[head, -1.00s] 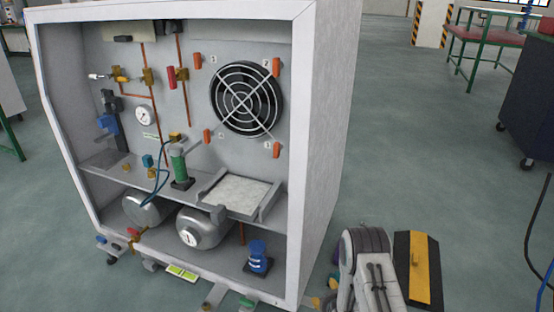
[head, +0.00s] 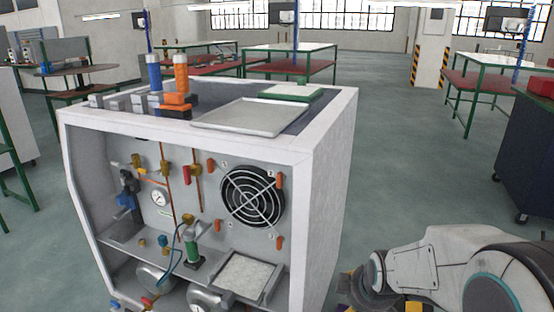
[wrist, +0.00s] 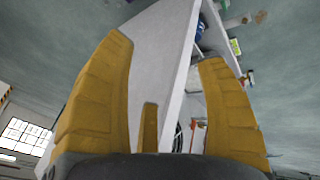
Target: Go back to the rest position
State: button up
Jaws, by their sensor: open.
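In the head view my arm is at the lower right, bent beside the cabinet (head: 327,170). The gripper's end there is mostly cut off by the bottom edge.
The cabinet's open front holds a fan (head: 252,198), a gauge (head: 159,198) and a green cylinder (head: 192,245). A tray (head: 250,118) and blue and orange cylinders stand on top. A dark cabinet (head: 520,150) is at the right. The floor (head: 415,200) between is clear.

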jog(key=s+r+m+g+p, duration=0.2)
jog(key=s+r+m+p, duration=0.7)
jog(key=s+r, duration=1)
jog(key=shift+s+r+p, duration=0.4)
jog(key=shift+s+p, duration=0.25)
jog(key=shift+p, duration=0.45)
